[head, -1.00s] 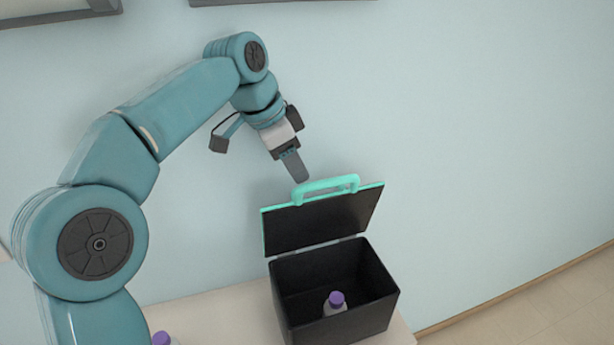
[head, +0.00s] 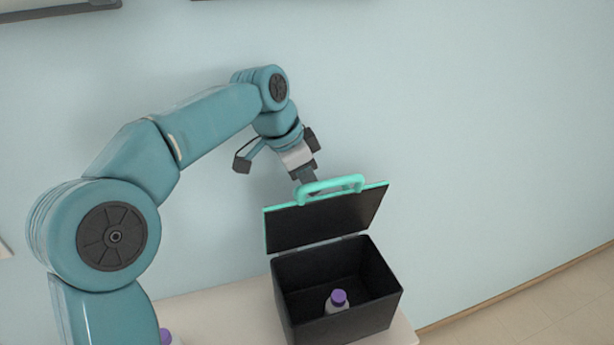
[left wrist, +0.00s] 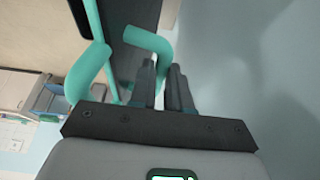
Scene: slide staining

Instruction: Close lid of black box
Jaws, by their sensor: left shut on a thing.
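The black box (head: 345,325) stands on the table with its lid (head: 325,221) raised and tilted back on the rear hinge. The lid has a teal rim and a teal handle (head: 345,183) on its upper edge. My left gripper (head: 312,188) reaches down to the handle from behind, and its fingertips are partly hidden by it. In the left wrist view the fingers (left wrist: 163,75) are close together at the handle (left wrist: 150,42), shut on it. A bottle with a purple cap (head: 338,298) stands inside the box. My right gripper is out of view.
Another purple-capped bottle (head: 166,337) shows at the bottom edge, partly hidden by my left arm. The pale table (head: 225,308) has bare room left of the box. A plain wall (head: 480,150) rises behind the box.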

